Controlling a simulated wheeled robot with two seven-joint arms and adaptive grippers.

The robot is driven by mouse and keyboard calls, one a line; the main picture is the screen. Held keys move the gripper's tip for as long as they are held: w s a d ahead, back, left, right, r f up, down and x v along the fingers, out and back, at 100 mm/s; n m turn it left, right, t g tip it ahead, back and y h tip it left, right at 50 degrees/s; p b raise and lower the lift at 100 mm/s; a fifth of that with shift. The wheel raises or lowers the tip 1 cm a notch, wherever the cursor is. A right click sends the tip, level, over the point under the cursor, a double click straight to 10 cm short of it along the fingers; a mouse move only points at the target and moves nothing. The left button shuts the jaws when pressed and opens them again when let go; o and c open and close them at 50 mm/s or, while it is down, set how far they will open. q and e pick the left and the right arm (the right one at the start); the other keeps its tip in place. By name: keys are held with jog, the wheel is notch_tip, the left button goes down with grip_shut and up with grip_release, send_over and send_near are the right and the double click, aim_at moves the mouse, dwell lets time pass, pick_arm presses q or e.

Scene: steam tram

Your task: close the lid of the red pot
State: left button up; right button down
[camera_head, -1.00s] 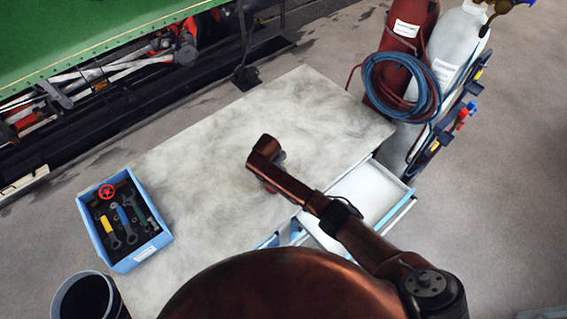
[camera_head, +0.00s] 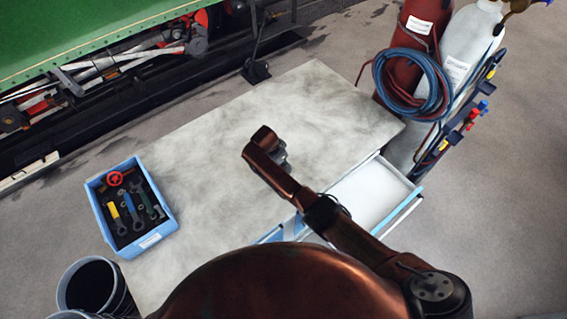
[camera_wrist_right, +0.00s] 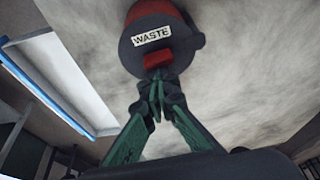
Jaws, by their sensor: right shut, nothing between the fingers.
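The red pot (camera_wrist_right: 155,12) shows at the top of the right wrist view, over the pale worktop. Its dark grey lid (camera_wrist_right: 140,58) faces the camera, with a white WASTE label and a red tab (camera_wrist_right: 158,60) at its near edge. I cannot tell how far the lid is open. My right gripper (camera_wrist_right: 157,84) is shut and empty, with its green-sided fingers meeting just below the red tab; touching or slightly apart is unclear. In the head view my right arm hides most of the pot and gripper. My left gripper is not in view.
The worktop (camera_head: 200,150) is clear around my arm. A blue tool crate (camera_head: 103,222) stands at its left, with dark buckets (camera_head: 90,287) below. An open drawer (camera_head: 370,195) juts out at the right, near gas cylinders with coiled hoses (camera_head: 413,85).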

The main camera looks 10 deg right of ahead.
jog(key=shift+w+d, duration=0.25)
jog(key=shift+d, duration=0.2)
notch_tip(320, 180, up, 10)
jog(key=shift+a+f+b, duration=0.2)
jog(key=shift+f+b, duration=0.05)
jog(key=shift+b, duration=0.15)
